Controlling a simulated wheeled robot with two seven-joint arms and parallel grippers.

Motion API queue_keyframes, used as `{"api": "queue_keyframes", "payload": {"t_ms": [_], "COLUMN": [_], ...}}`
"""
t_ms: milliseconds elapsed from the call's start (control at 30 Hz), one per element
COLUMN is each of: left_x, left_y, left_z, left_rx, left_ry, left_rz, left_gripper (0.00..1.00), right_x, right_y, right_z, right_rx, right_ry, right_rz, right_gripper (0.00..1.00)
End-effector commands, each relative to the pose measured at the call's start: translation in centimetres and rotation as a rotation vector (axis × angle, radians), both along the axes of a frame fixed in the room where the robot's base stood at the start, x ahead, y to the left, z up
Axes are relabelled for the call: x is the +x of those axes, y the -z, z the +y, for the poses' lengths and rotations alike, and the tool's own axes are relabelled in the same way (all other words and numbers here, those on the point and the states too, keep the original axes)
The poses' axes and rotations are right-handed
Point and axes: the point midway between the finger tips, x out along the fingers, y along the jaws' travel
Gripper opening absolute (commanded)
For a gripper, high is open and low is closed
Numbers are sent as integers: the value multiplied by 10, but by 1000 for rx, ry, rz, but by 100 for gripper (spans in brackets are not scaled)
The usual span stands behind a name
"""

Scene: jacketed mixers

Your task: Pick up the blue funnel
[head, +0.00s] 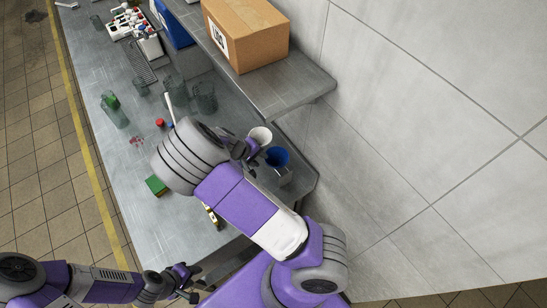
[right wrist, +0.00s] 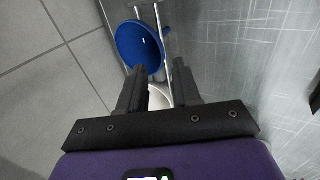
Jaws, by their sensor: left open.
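The blue funnel (head: 277,155) stands near the wall end of the metal counter, beside a white cup-like object (head: 261,135). In the right wrist view the blue funnel (right wrist: 138,47) shows its wide round mouth, just beyond my fingertips and left of centre. My right gripper (head: 247,152) is over the counter, left of the funnel and close to it. In its wrist view the fingers (right wrist: 155,78) are apart, with the white object (right wrist: 157,97) partly visible between and below them. My left gripper (head: 192,284) is open and empty, low in the head view, off the counter.
A metal shelf (head: 305,90) with a cardboard box (head: 246,35) overhangs the counter (head: 130,165). Glass beakers (head: 204,97), a green-and-yellow sponge (head: 157,186) and a red-capped item (head: 160,123) stand or lie on the counter. The tiled wall (head: 420,120) is close on the right.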

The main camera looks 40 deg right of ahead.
Motion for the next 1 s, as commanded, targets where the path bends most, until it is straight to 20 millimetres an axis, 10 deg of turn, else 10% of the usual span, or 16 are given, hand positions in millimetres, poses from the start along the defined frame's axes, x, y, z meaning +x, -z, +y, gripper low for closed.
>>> {"api": "queue_keyframes", "payload": {"t_ms": [633, 833, 1000], "left_x": [0, 0, 0], "left_y": [-2, -2, -2], "left_z": [0, 0, 0], "left_rx": [0, 0, 0], "left_ry": [0, 0, 0], "left_rz": [-1, -1, -1], "left_gripper": [43, 43, 43], "right_x": [-2, -2, -2], "right_y": [44, 44, 44], "right_z": [-29, -29, -29], "right_rx": [1, 1, 1], "right_ry": [1, 0, 0], "right_rz": [-1, -1, -1], "right_gripper": [33, 2, 0]}}
